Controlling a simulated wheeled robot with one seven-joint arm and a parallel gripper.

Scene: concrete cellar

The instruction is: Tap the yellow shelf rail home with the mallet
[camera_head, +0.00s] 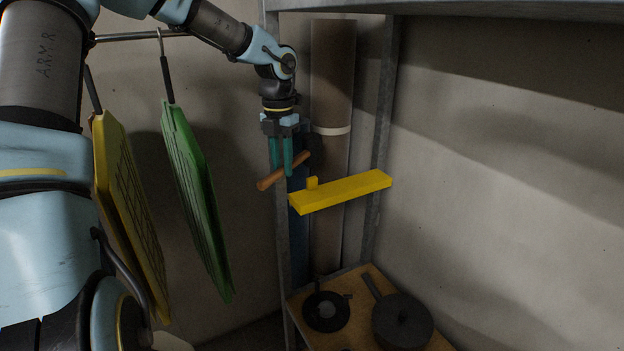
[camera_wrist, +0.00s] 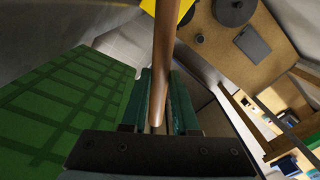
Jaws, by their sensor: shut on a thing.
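The mallet has an orange-brown wooden handle (camera_head: 272,180) and a dark head (camera_head: 315,149), which is hard to make out against the tube behind it. My gripper (camera_head: 282,172) points down with its teal fingers shut on the handle. In the wrist view the handle (camera_wrist: 164,50) runs up from between the fingers (camera_wrist: 158,105). The yellow shelf rail (camera_head: 345,190) lies across the shelf frame, right of and slightly below my gripper, with a small raised yellow block near its left end. A yellow corner (camera_wrist: 182,8) shows at the wrist view's top edge. I cannot tell whether mallet and rail touch.
A metal shelf post (camera_head: 382,110) stands behind the rail, with a tall brown tube (camera_head: 333,80) beside it. Below, a wooden board (camera_head: 359,290) carries dark pans (camera_head: 402,320). Green (camera_head: 195,180) and yellow (camera_head: 125,190) panels hang at left, close to my arm.

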